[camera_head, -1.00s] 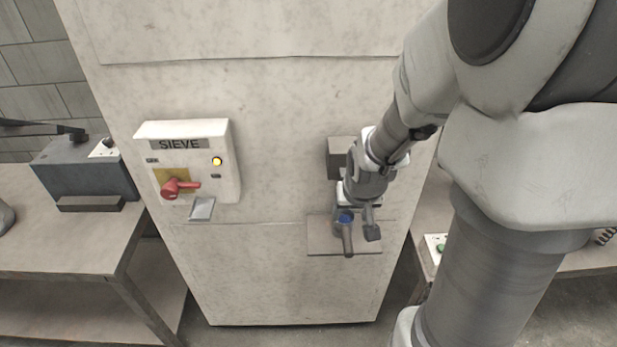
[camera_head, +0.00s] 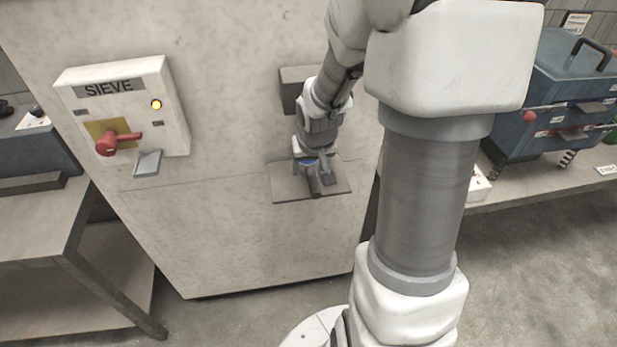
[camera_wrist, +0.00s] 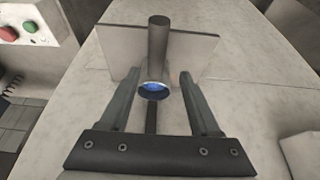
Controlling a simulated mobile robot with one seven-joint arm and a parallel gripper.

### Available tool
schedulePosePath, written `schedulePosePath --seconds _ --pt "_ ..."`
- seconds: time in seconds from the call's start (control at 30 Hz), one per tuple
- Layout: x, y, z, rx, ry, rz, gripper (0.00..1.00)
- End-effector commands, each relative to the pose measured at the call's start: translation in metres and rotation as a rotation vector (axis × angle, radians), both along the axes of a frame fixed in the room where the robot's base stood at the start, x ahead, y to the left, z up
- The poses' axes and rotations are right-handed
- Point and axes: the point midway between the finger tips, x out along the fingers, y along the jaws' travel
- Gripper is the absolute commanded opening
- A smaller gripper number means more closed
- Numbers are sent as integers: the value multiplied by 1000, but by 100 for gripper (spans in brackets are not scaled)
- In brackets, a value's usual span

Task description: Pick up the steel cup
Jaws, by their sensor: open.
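A small round rim with a blue inside, which I take for the steel cup (camera_wrist: 154,92), shows between my fingers in the wrist view. A dark grey cylinder (camera_wrist: 158,48) runs on from it; I cannot tell whether it is part of the cup. In the head view the cylinder (camera_head: 315,188) sticks out over the small shelf, and only a sliver of blue shows. My gripper (camera_wrist: 158,80) is open, one finger on each side of the rim, with visible gaps. It also shows low over the shelf in the head view (camera_head: 320,174).
The small shelf (camera_head: 289,191) juts from the machine front (camera_head: 230,240), below a dark block (camera_head: 292,88). A SIEVE control box (camera_head: 125,115) with a red handle and lit yellow lamp is at left. Tables stand on both sides.

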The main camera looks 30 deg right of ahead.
Motion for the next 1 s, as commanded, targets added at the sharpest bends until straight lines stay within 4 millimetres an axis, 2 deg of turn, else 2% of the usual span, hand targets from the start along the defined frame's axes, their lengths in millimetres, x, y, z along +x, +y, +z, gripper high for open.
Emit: schedulePosePath --seconds 0.4,0.7,0.77,1.0 --pt "18 -12 -44 1 -1 -1 64" --pt "20 -12 -45 0 0 -1 64" --pt "20 -12 -45 0 0 -1 56" --pt "20 -12 -45 0 0 -1 13"
